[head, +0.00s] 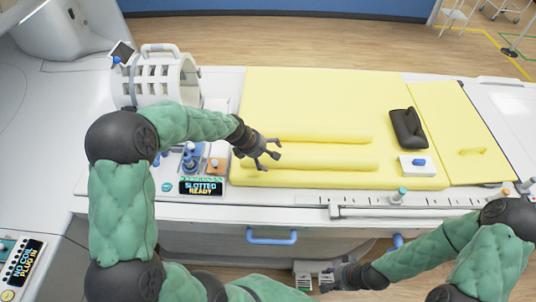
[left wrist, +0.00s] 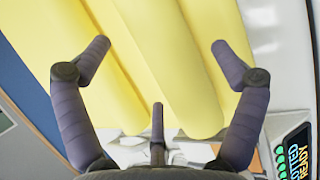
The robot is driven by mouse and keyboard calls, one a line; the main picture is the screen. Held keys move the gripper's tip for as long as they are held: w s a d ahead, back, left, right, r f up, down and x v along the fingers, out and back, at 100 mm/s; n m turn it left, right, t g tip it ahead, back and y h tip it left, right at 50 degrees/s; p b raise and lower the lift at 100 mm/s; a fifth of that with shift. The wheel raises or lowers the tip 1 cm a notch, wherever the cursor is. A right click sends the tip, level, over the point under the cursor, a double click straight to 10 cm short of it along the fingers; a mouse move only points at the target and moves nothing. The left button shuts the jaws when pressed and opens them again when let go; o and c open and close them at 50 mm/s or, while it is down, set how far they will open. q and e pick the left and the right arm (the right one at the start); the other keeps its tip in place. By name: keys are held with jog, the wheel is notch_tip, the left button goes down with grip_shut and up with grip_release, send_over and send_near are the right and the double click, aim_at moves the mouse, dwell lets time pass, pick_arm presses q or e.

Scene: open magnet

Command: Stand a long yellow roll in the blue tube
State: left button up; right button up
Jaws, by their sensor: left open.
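Two long yellow rolls lie on the yellow bed pad, a back roll (head: 325,136) and a front roll (head: 330,165), side by side. My left gripper (head: 272,148) is over their left ends, open and empty. In the left wrist view its spread fingers (left wrist: 160,48) frame a long yellow roll (left wrist: 185,70), with no finger visibly closed on it. My right gripper (head: 332,280) is low, in front of the bed's front edge, dark and small; its fingers are unclear. I cannot make out a blue tube for certain in either view.
A white slotted coil (head: 160,80) stands at the bed's left end. A panel with blue knobs (head: 190,155) and a "SLOTTED READY" display (head: 201,188) sit left of the pad. A black block (head: 407,128) and a white box (head: 417,166) lie on the pad's right part.

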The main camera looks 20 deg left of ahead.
pick_arm(q)
jog(key=p+v, duration=0.1)
jog(key=v, duration=0.9)
jog(key=shift+p, duration=0.35)
